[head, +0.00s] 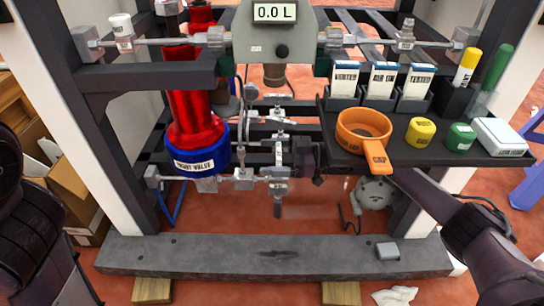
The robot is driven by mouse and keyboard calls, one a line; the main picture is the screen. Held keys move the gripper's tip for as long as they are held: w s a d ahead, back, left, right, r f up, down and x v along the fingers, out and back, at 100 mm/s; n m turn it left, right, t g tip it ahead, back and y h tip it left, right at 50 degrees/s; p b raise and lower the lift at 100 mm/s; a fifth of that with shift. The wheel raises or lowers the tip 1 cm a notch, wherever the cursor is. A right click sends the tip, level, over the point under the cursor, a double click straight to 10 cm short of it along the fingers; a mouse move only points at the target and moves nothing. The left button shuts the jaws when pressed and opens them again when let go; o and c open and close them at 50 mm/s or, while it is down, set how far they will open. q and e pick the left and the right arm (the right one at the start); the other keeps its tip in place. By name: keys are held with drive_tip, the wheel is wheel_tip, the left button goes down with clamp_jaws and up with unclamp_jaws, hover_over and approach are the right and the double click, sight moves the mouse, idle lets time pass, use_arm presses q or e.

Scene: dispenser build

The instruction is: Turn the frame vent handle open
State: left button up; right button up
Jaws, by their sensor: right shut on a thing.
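My right gripper (301,160) is in the middle of the head view, at the right side of the small grey metal valve and pipe stack (279,150). It is shut on a small part there, apparently the vent handle, which the jaws mostly hide. I cannot tell how far the handle is turned. My right arm comes in from the lower right and passes under the dark tray. My left arm is at the left edge, and its gripper does not show.
The dark tray (345,148) holds an orange cup (376,167), yellow and green caps and labelled packets. A red and blue cylinder (200,140) stands left of the pipes. A gauge reading 0.0 L (274,30) is above. The grey frame beam (220,256) crosses below.

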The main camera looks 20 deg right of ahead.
drive_tip(key=o, duration=0.8)
drive_tip(key=shift+c, duration=0.2)
drive_tip(key=p+v, duration=0.2)
drive_tip(key=v, duration=0.5)
drive_tip(key=shift+d, duration=0.35)
drive_tip(key=shift+s+a, duration=0.1)
drive_tip(key=shift+s, duration=0.1)
